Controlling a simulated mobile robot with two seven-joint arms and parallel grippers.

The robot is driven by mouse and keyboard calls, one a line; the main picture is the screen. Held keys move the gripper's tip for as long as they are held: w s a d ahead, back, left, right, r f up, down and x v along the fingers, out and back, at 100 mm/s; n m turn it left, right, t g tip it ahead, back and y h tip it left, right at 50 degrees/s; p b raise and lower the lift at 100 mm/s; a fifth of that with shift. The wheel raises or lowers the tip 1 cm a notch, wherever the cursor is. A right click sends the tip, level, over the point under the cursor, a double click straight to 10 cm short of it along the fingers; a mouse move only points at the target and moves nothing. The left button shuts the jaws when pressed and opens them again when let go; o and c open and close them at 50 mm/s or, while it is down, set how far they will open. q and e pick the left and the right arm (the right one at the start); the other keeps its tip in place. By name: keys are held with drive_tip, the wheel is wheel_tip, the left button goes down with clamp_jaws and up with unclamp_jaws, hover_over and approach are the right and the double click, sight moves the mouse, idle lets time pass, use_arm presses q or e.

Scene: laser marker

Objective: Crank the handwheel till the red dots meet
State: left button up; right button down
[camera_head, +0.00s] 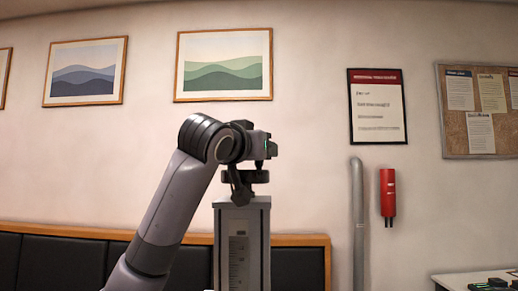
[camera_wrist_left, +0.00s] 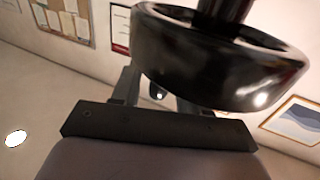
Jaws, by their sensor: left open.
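A grey column (camera_head: 242,245) with a scale on its front stands in the head view, a dark handwheel (camera_head: 260,177) at its top. My left arm rises from the lower left and bends over, its gripper (camera_head: 238,190) at the column top beside the wheel. In the left wrist view the black glossy handwheel (camera_wrist_left: 220,65) fills the upper middle, very close. My open left gripper (camera_wrist_left: 158,90) lies below it in the picture. A small dark piece shows between the fingers; I cannot tell whether they touch it. No red dots show. My right gripper is out of view.
A dark padded bench (camera_head: 60,258) with a wooden rail runs along the wall behind the column. A grey pipe (camera_head: 357,225) and a red wall device (camera_head: 388,193) are to the right. A white-topped table (camera_head: 455,280) stands at lower right.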

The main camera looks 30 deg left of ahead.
use_arm(q)
clamp_jaws()
drive_tip(key=shift+m+h, duration=0.3)
drive_tip(key=shift+h, duration=0.2)
drive_tip(key=m+h, duration=0.1)
drive_tip(key=h, duration=0.1)
drive_tip(key=m+h, duration=0.2)
drive_tip(key=s+m+h, duration=0.1)
drive_tip(key=h, duration=0.1)
drive_tip(key=shift+d+h, duration=0.4)
drive_tip(key=m+g+h, duration=0.1)
drive_tip(key=m+h, duration=0.1)
drive_tip(key=h, duration=0.1)
drive_tip(key=s+m+g+h, duration=0.1)
drive_tip(key=m+g+h, duration=0.1)
drive_tip(key=m+h, duration=0.1)
drive_tip(key=shift+d+r+h, duration=0.1)
drive_tip(key=shift+d+h, duration=0.1)
drive_tip(key=shift+h, duration=0.1)
drive_tip(key=m+g+h, duration=0.2)
drive_tip(key=s+m+g+h, duration=0.1)
drive_tip(key=m+g+h, duration=0.1)
drive_tip(key=shift+s+g, duration=0.1)
drive_tip(key=shift+g, duration=0.3)
drive_tip(key=shift+s+m+g+h, duration=0.2)
drive_tip(key=shift+m+g+h, duration=0.5)
drive_tip(key=shift+g, duration=0.3)
drive_tip(key=shift+s+m+g+h, duration=0.15)
drive_tip(key=shift+m+g+h, duration=0.35)
drive_tip(key=shift+m+g, duration=0.4)
